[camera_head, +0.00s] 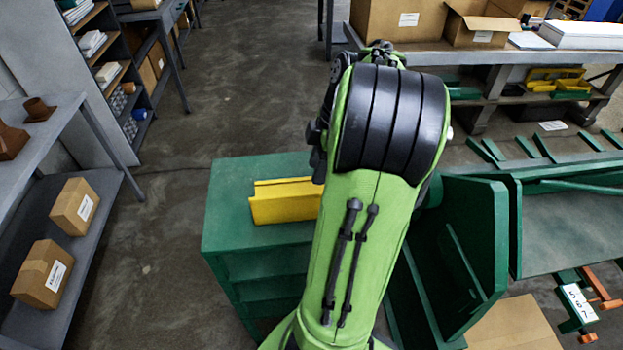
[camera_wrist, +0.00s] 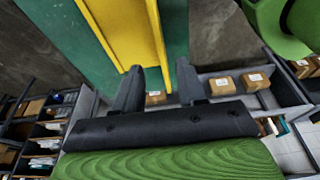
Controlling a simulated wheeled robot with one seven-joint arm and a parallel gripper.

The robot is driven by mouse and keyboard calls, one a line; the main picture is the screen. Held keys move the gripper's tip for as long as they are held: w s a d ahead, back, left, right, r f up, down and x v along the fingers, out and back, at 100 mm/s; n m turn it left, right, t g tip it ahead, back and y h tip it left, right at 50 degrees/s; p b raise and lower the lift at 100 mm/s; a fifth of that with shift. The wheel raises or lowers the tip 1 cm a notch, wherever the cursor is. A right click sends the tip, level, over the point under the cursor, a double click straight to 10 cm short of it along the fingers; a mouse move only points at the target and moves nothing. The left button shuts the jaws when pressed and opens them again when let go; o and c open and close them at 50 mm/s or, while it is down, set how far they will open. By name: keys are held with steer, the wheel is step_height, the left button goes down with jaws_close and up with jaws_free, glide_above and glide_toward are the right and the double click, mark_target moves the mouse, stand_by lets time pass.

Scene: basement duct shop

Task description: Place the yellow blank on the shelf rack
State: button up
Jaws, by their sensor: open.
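The yellow blank (camera_head: 284,200) is a long folded piece lying on top of a green cabinet (camera_head: 228,212), its right end hidden behind my arm. In the wrist view the yellow blank (camera_wrist: 125,32) runs from the top edge down to near my fingertips. My gripper (camera_wrist: 158,72) is open, with two dark fingers spread apart and nothing visibly gripped. I cannot tell whether the blank reaches between them. My gripper is hidden in the head view. A grey shelf rack (camera_head: 92,205) stands at the left, with cardboard boxes on its lower shelf.
Brown parts (camera_head: 38,109) sit on the rack's upper shelf. A dark shelving unit (camera_head: 118,78) stands at back left, and a bench (camera_head: 490,54) with boxes is at back right. Green metalwork (camera_head: 480,235) crowds my right side. Bare floor (camera_head: 165,240) lies between rack and cabinet.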

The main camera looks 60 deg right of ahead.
steer(key=shift+s+d+r, duration=0.1)
steer(key=shift+r, duration=0.45)
steer(key=w+a+r+m+h, duration=0.1)
steer(key=w+a+r+m, duration=0.15)
steer(key=a, duration=0.65)
steer(key=w+a+r+m+h, duration=0.1)
steer(key=w+a, duration=0.2)
steer(key=a, duration=0.5)
steer(key=s+a+f+m+t+b, duration=0.2)
steer(key=s+a+m+t, duration=0.1)
steer(key=s+a, duration=0.5)
steer(key=a+m, duration=0.1)
steer(key=a, duration=0.2)
steer(key=shift+f+m+b, duration=0.35)
steer(key=shift+a, duration=0.1)
